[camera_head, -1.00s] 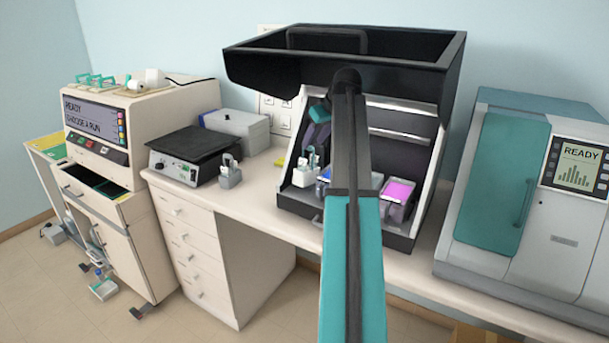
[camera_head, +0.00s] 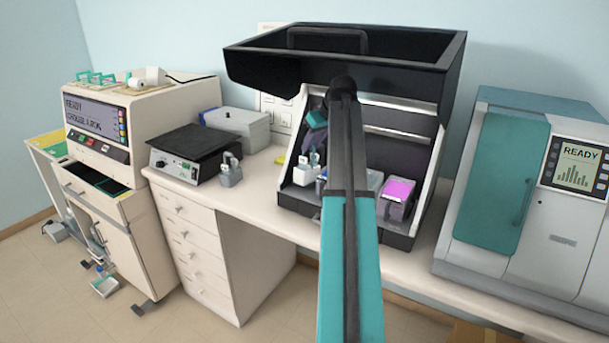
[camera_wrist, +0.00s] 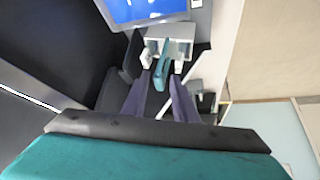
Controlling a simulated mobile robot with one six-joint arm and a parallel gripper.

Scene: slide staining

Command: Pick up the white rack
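The white rack (camera_head: 306,172) stands in the left part of the open black-hooded station (camera_head: 408,236). In the wrist view a white body, likely this rack (camera_wrist: 172,32), lies just beyond my fingertips. My gripper (camera_head: 313,140) is above the rack in the head view, partly hidden by my arm. In the wrist view my gripper (camera_wrist: 163,72) has two purple-grey fingers spread apart. A narrow teal piece (camera_wrist: 163,62) shows between the fingertips. I cannot tell whether it is part of the rack or whether the fingers touch it.
A pink-topped tray (camera_head: 399,190) sits to the rack's right, and a blue panel (camera_wrist: 140,10) shows in the wrist view. A grey holder with a white top (camera_head: 230,170) stands on the counter beside a black-topped plate device (camera_head: 192,145). The raised hood (camera_head: 345,68) overhangs the station.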

